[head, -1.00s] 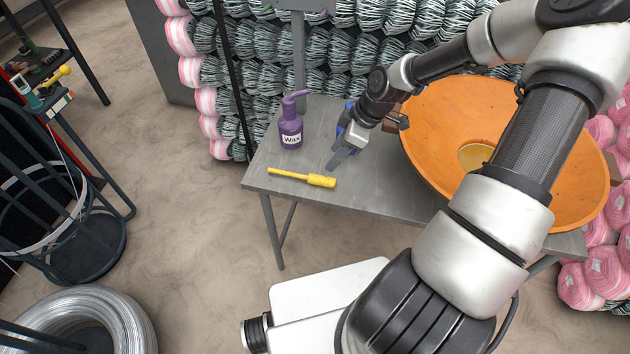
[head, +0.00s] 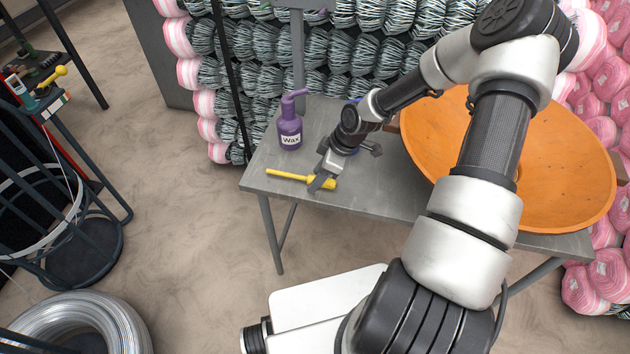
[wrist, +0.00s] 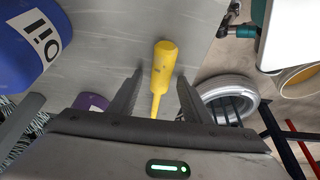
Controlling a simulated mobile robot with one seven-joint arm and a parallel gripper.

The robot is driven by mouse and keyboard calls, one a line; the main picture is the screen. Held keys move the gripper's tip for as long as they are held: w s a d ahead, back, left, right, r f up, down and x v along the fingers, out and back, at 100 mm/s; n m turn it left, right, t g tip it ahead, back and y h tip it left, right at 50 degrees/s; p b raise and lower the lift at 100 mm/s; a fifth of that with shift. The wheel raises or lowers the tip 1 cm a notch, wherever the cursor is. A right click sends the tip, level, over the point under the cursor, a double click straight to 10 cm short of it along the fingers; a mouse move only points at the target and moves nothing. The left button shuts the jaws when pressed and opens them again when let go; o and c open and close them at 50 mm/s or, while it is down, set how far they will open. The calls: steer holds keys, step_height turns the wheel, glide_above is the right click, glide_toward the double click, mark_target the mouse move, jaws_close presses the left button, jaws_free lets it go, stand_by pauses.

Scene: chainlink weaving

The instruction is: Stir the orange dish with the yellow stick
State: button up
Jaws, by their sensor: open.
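The yellow stick (head: 287,175) lies on the grey table (head: 385,197) near its front left edge, its thick handle to the right. My gripper (head: 322,184) is over the handle end. In the wrist view the stick (wrist: 162,72) shows between the two open fingers of my gripper (wrist: 156,95), with no clear contact. The orange dish (head: 570,165) is a wide bowl on the right of the table; my arm hides part of it, including its middle.
A purple wax bottle (head: 290,130) stands behind the stick. A blue container (wrist: 28,45) shows at upper left in the wrist view, mostly hidden by my arm in the head view. Wire coils and a rack stand on the floor at left.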

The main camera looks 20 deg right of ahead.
jaws_close()
steer(key=shift+r, duration=0.1)
